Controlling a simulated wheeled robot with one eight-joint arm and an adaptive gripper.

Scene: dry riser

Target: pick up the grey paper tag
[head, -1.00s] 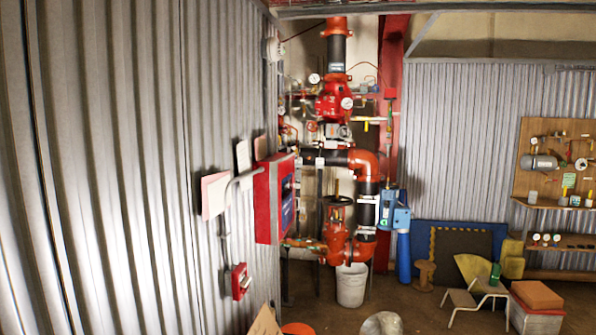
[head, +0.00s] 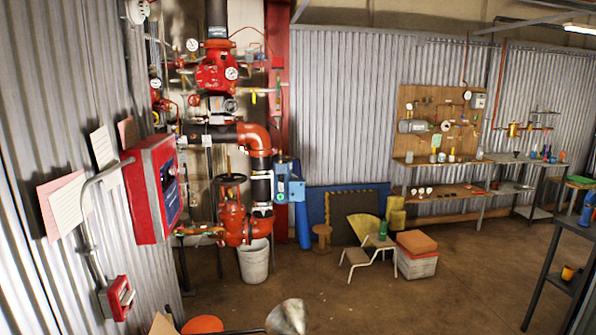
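I cannot pick out a grey paper tag for sure in the head view. A small pale tag-like patch (head: 207,139) shows on the black pipe of the red riser, too small to tell its colour or material. Pale paper sheets (head: 70,207) hang on the corrugated wall at the left, with more sheets (head: 103,147) behind them. My gripper is not in view.
A red cabinet (head: 150,190) juts from the left wall. A white bucket (head: 253,264) stands under the riser valve (head: 233,212). A metal cone (head: 287,317) is at the bottom edge. A stool (head: 367,258) and shelves (head: 440,190) stand right; open floor lies between.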

